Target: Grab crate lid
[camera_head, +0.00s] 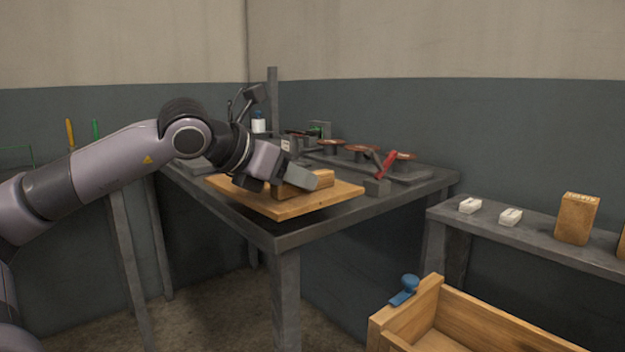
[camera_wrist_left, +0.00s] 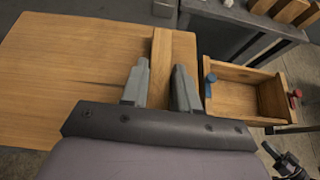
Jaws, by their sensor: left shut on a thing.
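The crate lid (camera_head: 345,192) is a flat wooden board with a raised wooden bar (camera_head: 322,180) across its top. It lies at the near corner of the dark table. My left gripper (camera_head: 308,178) reaches in from the left, low over the lid, and is shut on the bar. In the left wrist view the lid (camera_wrist_left: 75,65) fills the left, and the bar (camera_wrist_left: 161,55) runs between the two grey fingers (camera_wrist_left: 160,88). The open wooden crate (camera_head: 480,312) stands lower at the right; it also shows in the left wrist view (camera_wrist_left: 228,72).
A blue latch (camera_head: 405,289) sits on the crate. A shelf (camera_head: 510,238) at right holds small boxes.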

